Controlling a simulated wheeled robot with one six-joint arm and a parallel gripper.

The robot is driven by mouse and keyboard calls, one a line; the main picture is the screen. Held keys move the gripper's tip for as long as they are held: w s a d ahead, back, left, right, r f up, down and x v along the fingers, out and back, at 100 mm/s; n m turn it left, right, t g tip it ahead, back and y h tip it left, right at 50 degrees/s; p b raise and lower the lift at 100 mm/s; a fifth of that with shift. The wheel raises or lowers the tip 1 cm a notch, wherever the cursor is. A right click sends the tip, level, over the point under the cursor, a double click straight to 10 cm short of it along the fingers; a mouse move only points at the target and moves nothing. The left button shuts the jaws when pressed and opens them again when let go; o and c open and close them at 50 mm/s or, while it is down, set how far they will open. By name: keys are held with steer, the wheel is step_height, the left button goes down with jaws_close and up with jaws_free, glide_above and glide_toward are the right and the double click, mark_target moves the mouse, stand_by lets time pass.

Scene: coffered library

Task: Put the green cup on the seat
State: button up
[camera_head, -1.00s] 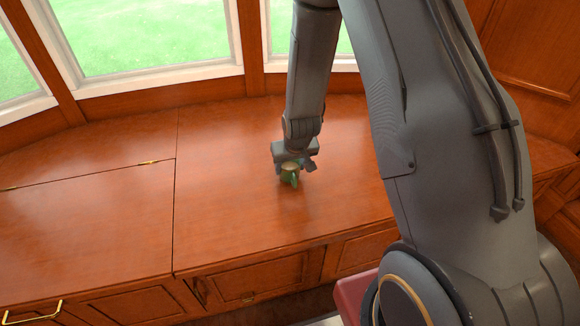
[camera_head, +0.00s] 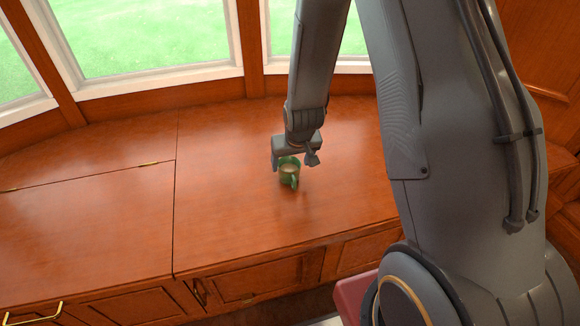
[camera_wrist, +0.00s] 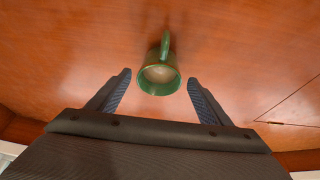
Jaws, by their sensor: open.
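The green cup (camera_head: 289,173) stands upright on the wooden window seat (camera_head: 235,200), with its handle toward the front. In the wrist view the cup (camera_wrist: 158,79) shows its open top with a pale inside, and its handle points away from my gripper. My gripper (camera_head: 294,161) is open and empty, just above and behind the cup in the head view. In the wrist view its two fingers (camera_wrist: 160,82) are spread to either side of the cup, with a gap on both sides. I see no contact with the cup.
The seat top around the cup is clear. A hinged lid panel (camera_head: 80,225) lies flat at the left, and panelled fronts run below the front edge. Windows (camera_head: 150,35) rise behind. A red object (camera_head: 352,296) shows at the bottom, partly hidden by my arm.

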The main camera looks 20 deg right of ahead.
steer(key=s+d+r+m+g, duration=0.1)
steer(key=s+d+r+g, duration=0.1)
steer(key=s+r, duration=0.8)
steer(key=s+d+r+g+p, duration=0.1)
steer(key=s+d+r+g, duration=0.1)
steer(key=s+r, duration=0.9)
steer(key=s+d, duration=0.1)
steer(key=s, duration=0.3)
steer(key=shift+s+m+g, duration=0.15)
steer(key=shift+m+g, duration=0.15)
steer(key=shift+m, duration=0.1)
steer(key=shift+r, duration=0.1)
steer(key=a+r+n+p, duration=0.1)
steer(key=a+r+p, duration=0.3)
steer(key=p, duration=0.4)
steer(key=shift+s+a+r+n+p, duration=0.3)
steer(key=shift+s+r+n+p, duration=0.05)
steer(key=shift+r+n+p, duration=0.05)
